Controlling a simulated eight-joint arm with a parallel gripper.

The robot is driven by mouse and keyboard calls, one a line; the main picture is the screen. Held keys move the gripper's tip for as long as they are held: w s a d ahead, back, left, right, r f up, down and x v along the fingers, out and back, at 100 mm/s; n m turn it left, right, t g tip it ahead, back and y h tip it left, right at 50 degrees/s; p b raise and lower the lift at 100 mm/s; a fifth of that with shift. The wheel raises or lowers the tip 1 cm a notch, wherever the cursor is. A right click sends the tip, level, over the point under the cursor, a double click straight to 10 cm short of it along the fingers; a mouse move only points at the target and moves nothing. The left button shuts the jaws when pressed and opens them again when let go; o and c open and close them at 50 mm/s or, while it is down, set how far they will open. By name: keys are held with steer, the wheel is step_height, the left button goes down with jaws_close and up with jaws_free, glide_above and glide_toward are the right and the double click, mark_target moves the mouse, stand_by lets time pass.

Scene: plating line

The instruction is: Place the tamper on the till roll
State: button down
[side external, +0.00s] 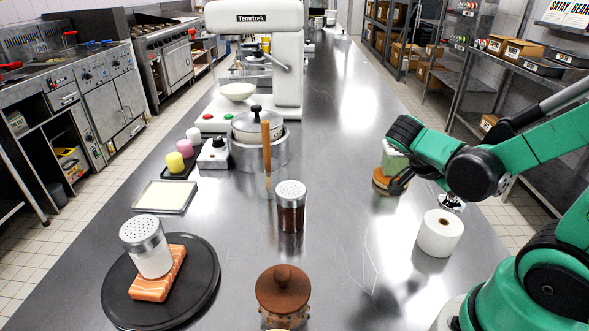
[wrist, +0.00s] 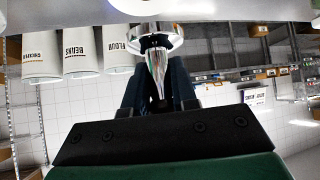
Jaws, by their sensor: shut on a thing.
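The tamper (side external: 452,204) has a shiny chrome base that shows below my arm, just above and behind the till roll in the side view. In the wrist view my gripper (wrist: 157,88) is shut on the tamper, its dark fingers on either side of the tapering chrome and black handle (wrist: 157,65). The tamper's wide base points to the top of that picture. The till roll (side external: 440,234) is a white upright cylinder with a hole in its top, standing on the steel counter. In the side view my arm hides the fingers and the upper tamper.
A green block on a round wooden base (side external: 381,181) stands behind my arm. A brown-filled shaker (side external: 291,208), a wooden mill (side external: 283,290) and a black plate (side external: 205,285) with another shaker are to the left. The counter around the till roll is clear.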

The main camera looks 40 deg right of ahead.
mark_target(445, 202)
steer(key=shift+f, duration=2)
steer(key=c, duration=0.7)
jaws_free()
steer(key=shift+a+r, duration=0.1)
